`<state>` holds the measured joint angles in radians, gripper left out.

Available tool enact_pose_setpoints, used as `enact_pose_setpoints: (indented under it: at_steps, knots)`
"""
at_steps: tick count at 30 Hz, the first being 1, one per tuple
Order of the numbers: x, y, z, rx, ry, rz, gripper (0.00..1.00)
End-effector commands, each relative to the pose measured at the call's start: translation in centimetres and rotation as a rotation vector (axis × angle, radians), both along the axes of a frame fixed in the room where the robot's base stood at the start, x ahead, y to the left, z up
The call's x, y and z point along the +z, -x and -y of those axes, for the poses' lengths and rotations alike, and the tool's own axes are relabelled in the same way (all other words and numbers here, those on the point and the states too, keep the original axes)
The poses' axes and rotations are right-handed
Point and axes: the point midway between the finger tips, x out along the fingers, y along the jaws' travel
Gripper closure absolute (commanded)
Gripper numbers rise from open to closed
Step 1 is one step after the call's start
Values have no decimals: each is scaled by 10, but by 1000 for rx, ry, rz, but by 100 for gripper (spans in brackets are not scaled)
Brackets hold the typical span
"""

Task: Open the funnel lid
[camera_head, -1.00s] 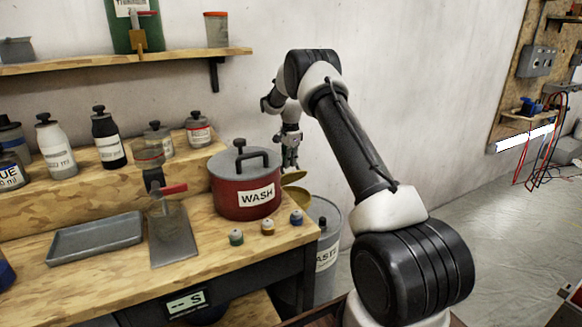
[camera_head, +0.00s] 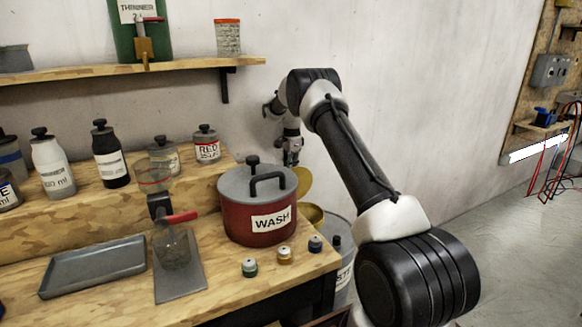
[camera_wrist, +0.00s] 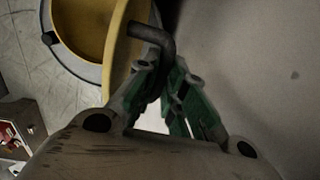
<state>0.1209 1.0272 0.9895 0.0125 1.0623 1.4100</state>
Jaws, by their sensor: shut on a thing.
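The yellow funnel (camera_head: 312,214) sits on top of the waste drum (camera_head: 342,262), partly hidden behind the red WASH pot. Its yellow lid (camera_head: 304,184) is raised and stands steeply above the bowl. In the wrist view the funnel bowl (camera_wrist: 85,22) shows open at the upper left, and the lid (camera_wrist: 128,48) is seen nearly edge-on. A dark bent handle (camera_wrist: 152,35) sticks out from the lid. My gripper (camera_wrist: 165,72) is shut on this handle with its green-padded fingers. In the head view my gripper (camera_head: 291,156) is small, just above the lid.
The red WASH pot (camera_head: 257,218) stands left of the funnel, near the bench's right end. Several small jars, a tray (camera_head: 93,267) and bottles share the bench. A wall (camera_head: 420,90) rises close behind my arm. Open floor (camera_head: 520,250) lies to the right.

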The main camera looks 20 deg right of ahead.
Motion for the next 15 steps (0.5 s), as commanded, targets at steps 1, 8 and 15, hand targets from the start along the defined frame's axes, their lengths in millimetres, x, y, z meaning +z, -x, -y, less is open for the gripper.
enact_pose_setpoints:
  at_steps: [1,8,15]
  knots:
    - [0,0,1,-1,1,1,100]
    - [1,-1,1,-1,2,3,100]
    - [2,-1,2,-1,3,4,68]
